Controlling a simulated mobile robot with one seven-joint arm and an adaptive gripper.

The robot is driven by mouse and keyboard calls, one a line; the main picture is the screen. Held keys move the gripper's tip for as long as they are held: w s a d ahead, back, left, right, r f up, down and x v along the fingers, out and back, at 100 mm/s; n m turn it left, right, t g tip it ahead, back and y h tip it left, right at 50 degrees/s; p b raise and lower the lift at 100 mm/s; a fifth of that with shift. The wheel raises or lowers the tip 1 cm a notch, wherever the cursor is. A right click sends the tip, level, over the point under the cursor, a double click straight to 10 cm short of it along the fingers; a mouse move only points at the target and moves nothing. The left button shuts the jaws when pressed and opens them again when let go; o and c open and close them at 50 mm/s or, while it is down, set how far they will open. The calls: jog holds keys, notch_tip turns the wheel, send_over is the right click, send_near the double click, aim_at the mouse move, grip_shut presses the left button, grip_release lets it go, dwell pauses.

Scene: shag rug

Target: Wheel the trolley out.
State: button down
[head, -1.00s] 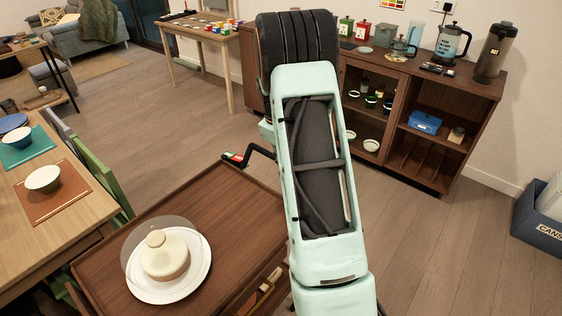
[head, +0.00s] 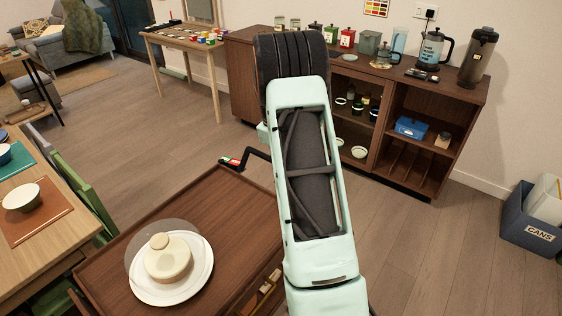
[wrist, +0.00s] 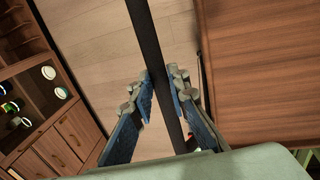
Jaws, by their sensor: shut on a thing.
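The trolley (head: 222,205) has a brown wooden top with a raised rim, at the bottom centre-left of the head view. Its top also fills the right of the wrist view (wrist: 265,70). A black handle bar (head: 258,153) sticks out from its far end and passes behind my arm. In the wrist view my gripper (wrist: 161,84) has its blue-padded fingers on either side of the dark handle bar (wrist: 145,30), shut on it. The head view hides my gripper behind my arm. A white plate (head: 195,287) with a cream lidded pot (head: 168,261) sits on the trolley.
A dining table (head: 60,235) with a green chair (head: 88,195) stands close to the trolley's left. A brown sideboard (head: 405,165) stands beyond my arm along the wall. A blue cans bin (head: 525,228) is at right. Bare floor (head: 165,130) lies beyond the trolley.

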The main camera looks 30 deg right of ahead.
jog(key=c, duration=1.8)
grip_release()
jog(key=shift+c, duration=0.2)
notch_tip(320, 180, up, 12)
jog(key=a, duration=0.2)
jog(key=shift+s, duration=0.4)
jog(key=shift+a+f, duration=0.1)
